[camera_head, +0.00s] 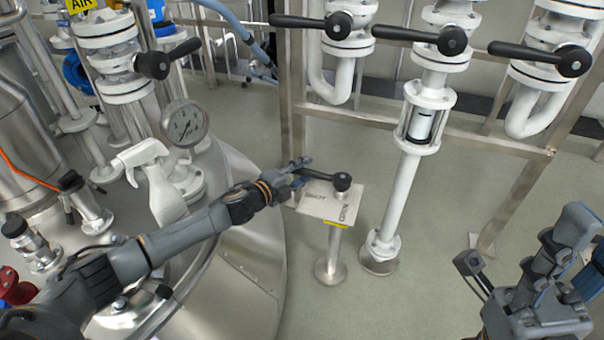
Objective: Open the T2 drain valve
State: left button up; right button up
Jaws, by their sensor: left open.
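A black lever handle with a round hub (342,181) stands above a small light plate (318,207) on a short metal post. The plate carries markings too small to read, so I cannot confirm that this is the T2 drain valve. The lever points left from its hub. My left gripper (299,173) reaches in over the tank and is open at the lever's left end. The lever end seems to lie between the fingers; I cannot tell whether they touch it. My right gripper (558,262) is at the lower right, away from the lever, its finger opening unclear.
Several white pipe valves with black levers (428,39) line the top on a metal frame (400,125). A steel tank (240,290) with a pressure gauge (185,124) and a white spray bottle (152,180) fills the left. Floor (420,300) is clear at lower middle.

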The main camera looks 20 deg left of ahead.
pick_arm(q)
grip_shut()
jog(key=shift+s, duration=0.1)
dwell(0.3)
